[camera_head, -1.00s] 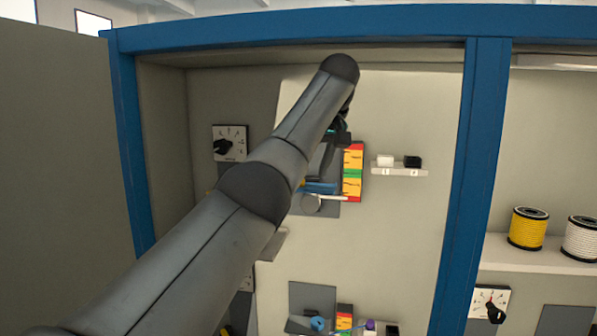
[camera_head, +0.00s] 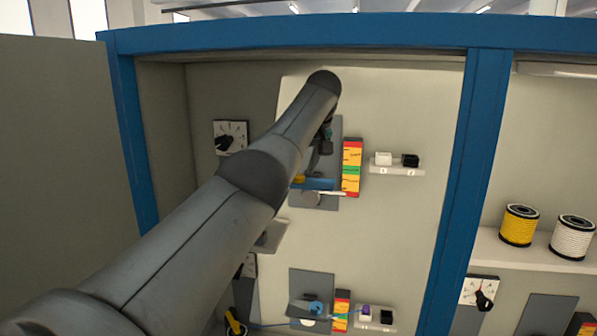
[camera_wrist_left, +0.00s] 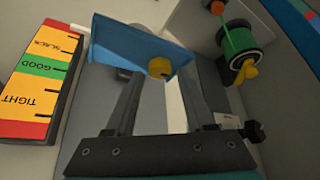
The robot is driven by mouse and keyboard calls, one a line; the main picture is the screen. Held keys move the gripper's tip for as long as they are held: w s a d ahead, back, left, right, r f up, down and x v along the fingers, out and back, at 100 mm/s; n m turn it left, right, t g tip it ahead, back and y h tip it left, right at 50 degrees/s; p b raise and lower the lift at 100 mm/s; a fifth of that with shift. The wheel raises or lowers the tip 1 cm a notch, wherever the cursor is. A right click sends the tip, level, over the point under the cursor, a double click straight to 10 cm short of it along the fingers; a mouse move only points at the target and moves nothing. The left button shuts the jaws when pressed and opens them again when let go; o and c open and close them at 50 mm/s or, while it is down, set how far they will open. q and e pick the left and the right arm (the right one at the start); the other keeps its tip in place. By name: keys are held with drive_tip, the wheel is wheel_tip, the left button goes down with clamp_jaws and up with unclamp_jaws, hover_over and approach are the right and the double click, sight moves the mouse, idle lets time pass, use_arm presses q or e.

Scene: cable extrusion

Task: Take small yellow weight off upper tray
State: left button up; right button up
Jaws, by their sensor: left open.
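The small yellow weight (camera_wrist_left: 159,67) shows at the edge of the blue upper tray (camera_wrist_left: 128,42) in the left wrist view. In the head view, a bit of the yellow weight (camera_head: 299,178) shows by the left end of the blue tray (camera_head: 321,184), partly behind my arm. My left gripper (camera_wrist_left: 161,84) is open, and its two fingers appear on either side of the weight in the wrist picture. Contact cannot be told. In the head view the left gripper (camera_head: 323,146) is small and dark above the tray, partly hidden by my arm. My right gripper is not in view.
A red-yellow-green tension gauge (camera_head: 352,168) stands beside the tray. A shelf (camera_head: 397,171) with a white and a black block is right of it. A green spool (camera_wrist_left: 239,40) is near the gripper. A lower station (camera_head: 312,285) sits below. Blue posts frame the cabinet.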

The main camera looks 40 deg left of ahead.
use_arm(q)
drive_tip(key=shift+w+a+f, duration=0.2)
drive_tip(key=shift+a+f, duration=0.1)
drive_tip(key=shift+f, duration=0.3)
drive_tip(key=shift+c, duration=0.3)
clamp_jaws()
